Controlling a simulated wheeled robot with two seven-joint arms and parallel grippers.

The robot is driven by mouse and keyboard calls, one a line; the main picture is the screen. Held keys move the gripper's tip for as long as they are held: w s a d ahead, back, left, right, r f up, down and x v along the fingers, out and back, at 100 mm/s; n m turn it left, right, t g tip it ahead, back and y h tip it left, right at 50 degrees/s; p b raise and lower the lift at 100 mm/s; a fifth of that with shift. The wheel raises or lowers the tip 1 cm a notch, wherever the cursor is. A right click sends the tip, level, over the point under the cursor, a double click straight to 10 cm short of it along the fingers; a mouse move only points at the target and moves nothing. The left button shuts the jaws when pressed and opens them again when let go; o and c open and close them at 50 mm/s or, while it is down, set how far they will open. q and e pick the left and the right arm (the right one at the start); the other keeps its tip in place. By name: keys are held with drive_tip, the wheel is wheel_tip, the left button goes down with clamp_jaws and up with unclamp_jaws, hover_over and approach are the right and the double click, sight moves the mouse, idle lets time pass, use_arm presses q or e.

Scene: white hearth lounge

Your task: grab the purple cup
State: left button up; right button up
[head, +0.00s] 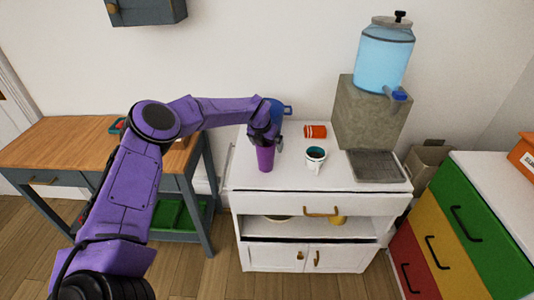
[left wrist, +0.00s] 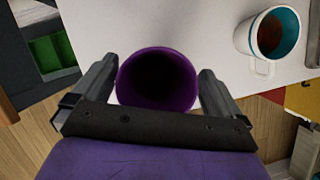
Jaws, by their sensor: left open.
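The purple cup (head: 265,158) stands upright on the white cabinet's top (head: 240,178), near its left side. My left gripper (head: 265,137) is over it from above, and my arm comes in from the left. In the left wrist view the purple cup (left wrist: 158,80) shows its open, dark mouth between the two fingers of the gripper (left wrist: 157,88). The fingers are open, one on each side of the cup, with a small gap visible on either side. The cup's lower part is hidden in the wrist view. My right gripper is not in view.
A white mug with a teal inside (head: 315,157) stands right of the cup. An orange cup (head: 315,131) lies behind it. A blue cup or pitcher (head: 279,112) is partly hidden behind my gripper. A water dispenser (head: 383,60) stands at the back right.

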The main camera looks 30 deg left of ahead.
use_arm(q)
drive_tip(key=shift+w+a+f, duration=0.1)
drive_tip(key=shift+w+f, duration=0.1)
drive_tip(key=shift+f, duration=0.35)
drive_tip(key=shift+s+f, duration=0.1)
drive_tip(key=shift+f, duration=0.1)
drive_tip(key=c, duration=0.9)
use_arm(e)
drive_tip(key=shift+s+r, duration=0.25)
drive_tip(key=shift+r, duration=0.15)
